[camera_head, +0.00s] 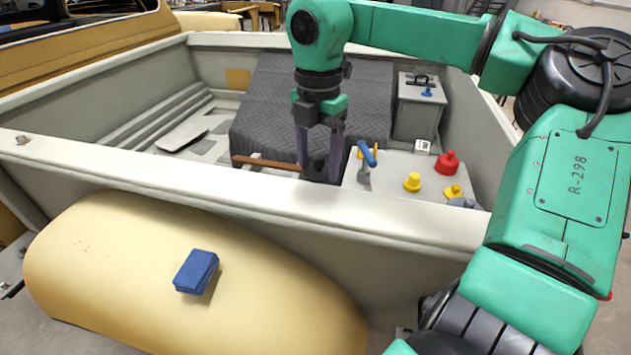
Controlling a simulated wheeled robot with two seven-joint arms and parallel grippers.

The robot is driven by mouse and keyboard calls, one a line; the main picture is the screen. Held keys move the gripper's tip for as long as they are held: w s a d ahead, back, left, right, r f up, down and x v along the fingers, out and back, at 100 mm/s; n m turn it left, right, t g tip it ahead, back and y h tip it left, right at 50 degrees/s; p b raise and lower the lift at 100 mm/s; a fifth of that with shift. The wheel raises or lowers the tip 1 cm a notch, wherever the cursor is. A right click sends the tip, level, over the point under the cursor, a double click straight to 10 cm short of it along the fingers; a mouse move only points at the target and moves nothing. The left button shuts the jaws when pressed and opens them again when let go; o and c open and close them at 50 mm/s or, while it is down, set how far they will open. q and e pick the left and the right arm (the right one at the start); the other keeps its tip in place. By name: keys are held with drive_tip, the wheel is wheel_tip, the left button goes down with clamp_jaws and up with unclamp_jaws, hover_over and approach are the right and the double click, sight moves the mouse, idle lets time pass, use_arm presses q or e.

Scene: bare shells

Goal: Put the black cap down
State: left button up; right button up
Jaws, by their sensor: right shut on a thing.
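My right gripper (320,170) points straight down inside the grey shell, beside the end of the dark quilted cover. Its two fingers stand a little apart and are shut on a dark thing, the black cap (319,165), which shows only in part between them. The cap is hard to make out against the dark background, and the shell's near wall is close in front. I cannot tell whether the cap touches a surface below. My left gripper is not in view.
Right of the gripper, a grey panel (398,168) bears a blue-handled lever (367,154), yellow knobs (412,182) and a red knob (447,163). A grey box (418,110) stands behind. A blue block (196,271) lies on the cream curved body (110,260) outside the near wall.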

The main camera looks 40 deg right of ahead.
sight(318, 174)
wheel_tip(318, 174, down, 6)
drive_tip(key=shift+s+a+r+p, duration=0.1)
drive_tip(key=shift+r+p, duration=0.1)
drive_tip(key=shift+p, duration=0.45)
drive_tip(key=shift+f, duration=0.25)
drive_tip(key=shift+f+b, duration=0.15)
drive_tip(key=shift+b, duration=0.15)
drive_tip(key=o, duration=1.3)
drive_tip(key=shift+r, duration=0.2)
wheel_tip(318, 174, up, 12)
drive_tip(key=shift+f+b, duration=0.2)
drive_tip(key=shift+b, duration=0.7)
drive_tip(key=shift+r, duration=0.2)
